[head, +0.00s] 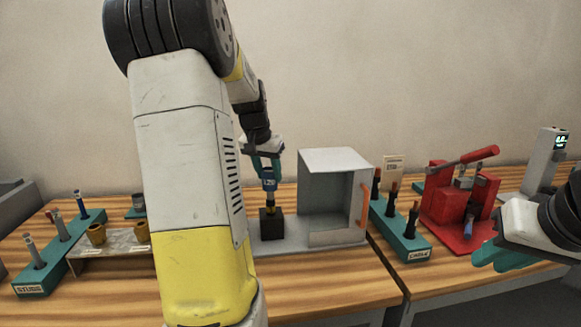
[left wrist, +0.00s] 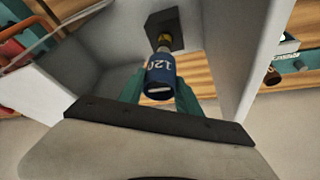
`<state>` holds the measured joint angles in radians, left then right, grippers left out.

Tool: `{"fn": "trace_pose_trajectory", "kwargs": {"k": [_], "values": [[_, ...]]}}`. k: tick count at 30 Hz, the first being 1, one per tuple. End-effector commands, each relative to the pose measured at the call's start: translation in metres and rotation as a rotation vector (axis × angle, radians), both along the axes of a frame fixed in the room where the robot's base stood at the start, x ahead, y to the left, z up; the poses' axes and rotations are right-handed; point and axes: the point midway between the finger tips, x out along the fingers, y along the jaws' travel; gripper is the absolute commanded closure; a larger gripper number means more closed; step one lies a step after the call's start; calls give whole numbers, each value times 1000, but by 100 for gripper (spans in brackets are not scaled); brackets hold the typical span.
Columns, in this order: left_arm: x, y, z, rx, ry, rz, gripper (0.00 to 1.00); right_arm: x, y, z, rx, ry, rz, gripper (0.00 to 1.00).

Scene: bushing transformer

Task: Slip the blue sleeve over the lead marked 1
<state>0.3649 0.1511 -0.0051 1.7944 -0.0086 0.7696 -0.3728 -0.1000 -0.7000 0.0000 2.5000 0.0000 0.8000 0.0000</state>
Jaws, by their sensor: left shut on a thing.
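My left gripper (head: 266,172) has teal fingers shut on a blue cylinder (head: 268,184) marked 120. In the left wrist view the blue cylinder (left wrist: 160,77) sits between the fingers, with a yellow, brass-like end (left wrist: 164,40) toward a black block (left wrist: 165,25). In the head view the cylinder is upright over the black block (head: 271,224); I cannot tell whether its end is seated in it. Whether this cylinder is the sleeve is unclear. I cannot read a lead marked 1. My right gripper (head: 500,257) is at the right, its fingers partly overlapping in view.
An open-fronted grey box (head: 334,210) with an orange handle stands right of the block. A teal rack (head: 410,245) with several dark, red-tipped pieces and a red lever press (head: 462,205) are further right. Another teal rack (head: 60,262) with posts is at the left. My left arm hides the middle left.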

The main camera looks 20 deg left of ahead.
Motion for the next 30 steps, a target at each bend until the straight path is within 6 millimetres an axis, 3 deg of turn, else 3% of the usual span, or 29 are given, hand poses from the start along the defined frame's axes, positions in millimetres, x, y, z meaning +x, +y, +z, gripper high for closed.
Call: {"fn": "trace_pose_trajectory", "kwargs": {"k": [18, 30], "values": [[0, 0, -36, 0, 1, 1, 97, 0, 0, 0, 0, 0, 0, 78], [0, 0, -42, 0, 0, 1, 97, 0, 0, 0, 0, 0, 0, 78]]}}
